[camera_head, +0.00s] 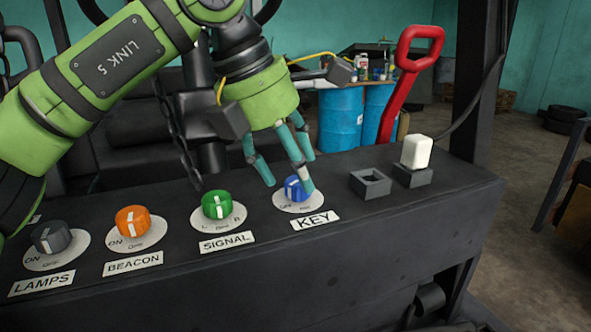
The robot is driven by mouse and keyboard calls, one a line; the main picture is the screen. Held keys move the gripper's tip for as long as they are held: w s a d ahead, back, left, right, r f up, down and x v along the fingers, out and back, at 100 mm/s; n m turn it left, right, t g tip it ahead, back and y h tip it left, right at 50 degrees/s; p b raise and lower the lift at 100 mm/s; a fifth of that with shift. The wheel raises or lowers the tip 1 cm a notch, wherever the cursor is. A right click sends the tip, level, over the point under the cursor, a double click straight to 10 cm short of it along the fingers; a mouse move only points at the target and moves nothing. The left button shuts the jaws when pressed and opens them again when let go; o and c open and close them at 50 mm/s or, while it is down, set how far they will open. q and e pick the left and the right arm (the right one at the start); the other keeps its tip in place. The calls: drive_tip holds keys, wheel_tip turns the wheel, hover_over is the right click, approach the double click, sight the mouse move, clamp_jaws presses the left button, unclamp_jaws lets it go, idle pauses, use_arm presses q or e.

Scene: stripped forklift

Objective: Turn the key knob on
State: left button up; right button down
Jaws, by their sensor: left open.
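The blue key knob (292,188) sits on a round white dial on the black panel, with the label KEY (316,220) in front of it. A pale line on the knob points roughly up and away. My left gripper (289,186) is open and reaches down from above, its teal fingers at the knob. One finger is left of the knob and others cover its right side. I cannot tell whether they touch it. My right gripper is not in view.
Left of the key are a green signal knob (217,204), an orange beacon knob (132,221) and a grey lamps knob (50,237). To the right are an empty square socket (370,183), a white rocker block (416,151) and a red lever handle (404,80).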

use_arm(q)
drive_tip(key=v, duration=1)
drive_tip(key=shift+d+r, duration=0.2)
drive_tip(key=shift+d, duration=0.05)
